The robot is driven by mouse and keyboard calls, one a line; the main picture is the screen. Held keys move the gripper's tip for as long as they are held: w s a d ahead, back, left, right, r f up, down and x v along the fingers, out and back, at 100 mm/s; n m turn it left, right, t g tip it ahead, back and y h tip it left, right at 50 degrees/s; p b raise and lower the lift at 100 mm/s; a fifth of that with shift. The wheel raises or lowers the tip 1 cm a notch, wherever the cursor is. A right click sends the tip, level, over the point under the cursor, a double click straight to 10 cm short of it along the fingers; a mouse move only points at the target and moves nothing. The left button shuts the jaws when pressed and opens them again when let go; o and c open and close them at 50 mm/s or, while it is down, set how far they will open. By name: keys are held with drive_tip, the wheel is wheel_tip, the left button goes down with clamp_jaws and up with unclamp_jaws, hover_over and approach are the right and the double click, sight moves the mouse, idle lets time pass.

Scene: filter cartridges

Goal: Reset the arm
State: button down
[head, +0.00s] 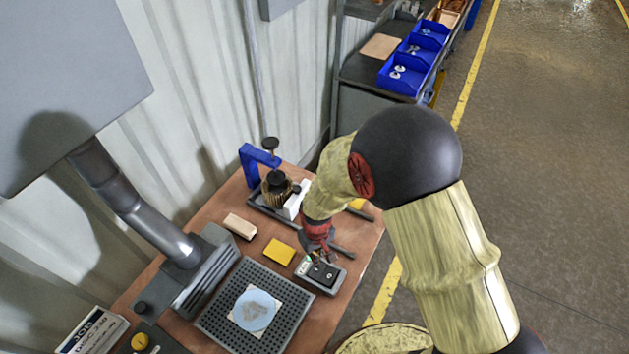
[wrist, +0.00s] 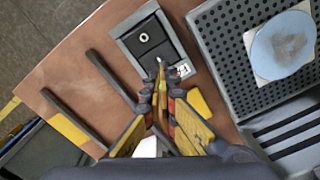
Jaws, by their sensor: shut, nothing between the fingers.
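My gripper (wrist: 160,75) is shut and empty. In the wrist view its fingertips are just over the near edge of a small grey box with a black top and a round knob (wrist: 145,38). In the head view my arm reaches down from the right, and my gripper (head: 327,254) is at the same grey box (head: 322,275) near the table's right edge. I cannot tell whether the fingertips touch the box.
A perforated dark tray (head: 212,322) holds a plate with a round grey-blue disc (head: 255,310). A yellow block (head: 279,252), a wooden block (head: 239,226) and a blue stand (head: 250,160) are on the table (head: 361,262). A metal duct (head: 150,215) rises at left.

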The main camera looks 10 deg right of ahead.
drive_tip(key=s+d+r+m+t+b, duration=0.2)
drive_tip(key=s+d+r+b, duration=0.4)
drive_tip(key=r+b, duration=0.2)
drive_tip(key=s+d+r+m+t+b, duration=0.2)
drive_tip(key=s+d+r+b, duration=0.4)
drive_tip(key=r+b, duration=0.3)
wheel_tip(320, 180, up, 4)
drive_tip(key=shift+r+t, duration=0.25)
drive_tip(key=shift+t, duration=0.55)
drive_tip(key=shift+s, duration=0.1)
